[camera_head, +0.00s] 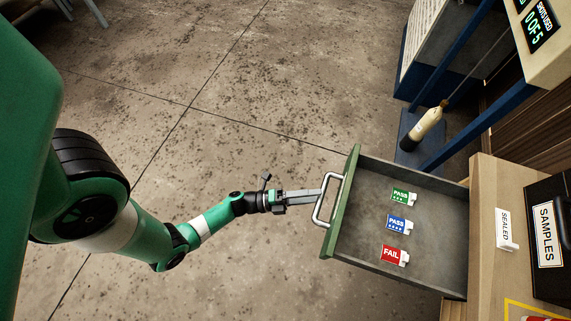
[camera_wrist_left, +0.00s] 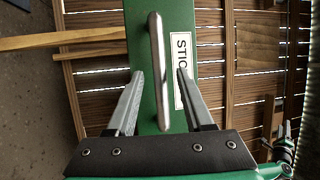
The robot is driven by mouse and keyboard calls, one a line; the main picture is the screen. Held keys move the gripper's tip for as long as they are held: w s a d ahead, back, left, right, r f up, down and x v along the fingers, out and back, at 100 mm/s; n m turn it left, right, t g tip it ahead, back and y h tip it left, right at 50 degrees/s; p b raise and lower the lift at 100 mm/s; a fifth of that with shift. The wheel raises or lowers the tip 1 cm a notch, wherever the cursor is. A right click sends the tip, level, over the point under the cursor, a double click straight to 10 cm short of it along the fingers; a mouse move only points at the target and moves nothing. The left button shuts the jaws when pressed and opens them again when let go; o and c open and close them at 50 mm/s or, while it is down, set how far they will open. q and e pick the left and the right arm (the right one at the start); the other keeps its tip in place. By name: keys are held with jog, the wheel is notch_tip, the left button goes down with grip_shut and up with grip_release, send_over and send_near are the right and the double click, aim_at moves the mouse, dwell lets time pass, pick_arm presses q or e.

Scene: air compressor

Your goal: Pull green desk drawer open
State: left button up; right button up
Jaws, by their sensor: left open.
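The green desk drawer (camera_head: 342,203) stands pulled out from the desk at the right, its open inside showing in the head view. Its silver bar handle (camera_head: 322,206) is on the green front, which also shows in the left wrist view (camera_wrist_left: 135,20) behind the handle (camera_wrist_left: 157,60). My left gripper (camera_head: 318,194) is open at the handle. In the left wrist view its fingers (camera_wrist_left: 159,74) are spread, one on each side of the bar, with gaps visible on both sides.
In the drawer lie PASS stickers in green (camera_head: 400,196) and blue (camera_head: 397,224) and a red FAIL one (camera_head: 392,255). The desk top (camera_head: 485,200) holds a SEALED card (camera_head: 506,230) and a black SAMPLES box (camera_head: 548,250). The concrete floor left of the drawer is clear.

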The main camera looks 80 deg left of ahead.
pick_arm(q)
jog(key=v, duration=0.9)
jog(key=shift+p, duration=0.3)
